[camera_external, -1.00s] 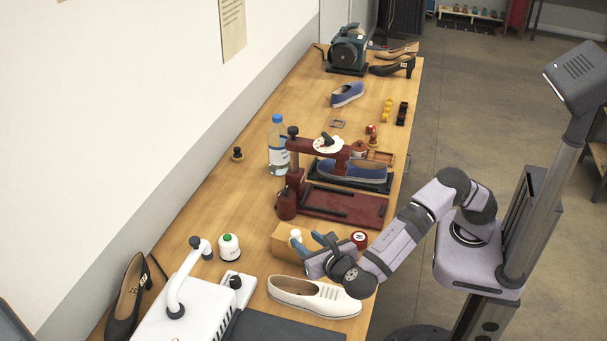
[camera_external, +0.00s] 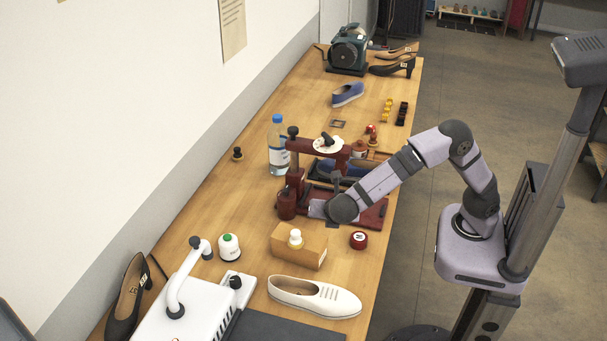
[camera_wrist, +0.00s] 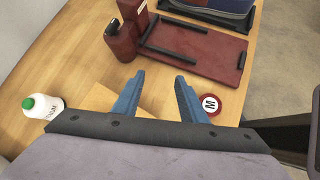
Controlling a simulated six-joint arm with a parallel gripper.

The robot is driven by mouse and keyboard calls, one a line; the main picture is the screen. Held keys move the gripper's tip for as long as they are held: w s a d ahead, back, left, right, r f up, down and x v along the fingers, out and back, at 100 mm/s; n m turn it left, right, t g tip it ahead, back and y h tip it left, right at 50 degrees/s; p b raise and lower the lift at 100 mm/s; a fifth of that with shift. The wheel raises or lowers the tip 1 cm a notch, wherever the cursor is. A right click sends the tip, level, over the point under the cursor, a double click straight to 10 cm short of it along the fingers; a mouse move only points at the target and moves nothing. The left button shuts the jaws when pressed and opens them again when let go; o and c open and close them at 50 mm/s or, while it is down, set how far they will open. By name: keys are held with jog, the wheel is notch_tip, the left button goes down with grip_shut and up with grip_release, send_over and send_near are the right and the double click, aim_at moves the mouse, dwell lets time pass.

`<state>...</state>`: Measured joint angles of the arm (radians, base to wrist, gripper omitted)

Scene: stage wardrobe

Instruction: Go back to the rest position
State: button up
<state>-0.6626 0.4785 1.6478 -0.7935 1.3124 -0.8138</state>
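My gripper (camera_wrist: 158,97) shows in the wrist view with its two blue fingers spread apart and nothing between them. In the external view my gripper (camera_external: 318,208) is over the table at the near end of the dark red press (camera_external: 370,213), and its fingers are mostly hidden there. My arm reaches in from the right with its elbow raised. In the wrist view the press (camera_wrist: 195,50) lies ahead of the fingertips. A wooden block (camera_wrist: 100,98) is partly hidden behind the left finger.
The wooden block (camera_external: 312,246) carries a white knob. Near it are a red tin (camera_external: 358,240), a white bottle with a green cap (camera_external: 229,247) and a white shoe (camera_external: 315,297). A blue shoe (camera_external: 347,95) lies farther back.

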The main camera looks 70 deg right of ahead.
jog(key=s+d+f+m+g+y+p, duration=0.1)
jog(key=s+d+f+m+y, duration=0.1)
jog(key=s+m, duration=0.5)
jog(key=s+d+f+m+g+y, duration=0.1)
jog(key=s+d+f+m+y, duration=0.1)
jog(key=s+d+m, duration=0.3)
jog(key=s+d+f+m+g+y+p, duration=0.1)
jog(key=s+d+m+y, duration=0.3)
jog(key=s+m, duration=0.4)
jog(key=shift+s+d+f+m+g+p, duration=0.25)
jog(key=shift+s+f+m+g+p, duration=0.2)
jog(key=shift+f, duration=0.3)
jog(key=shift+o, duration=0.5)
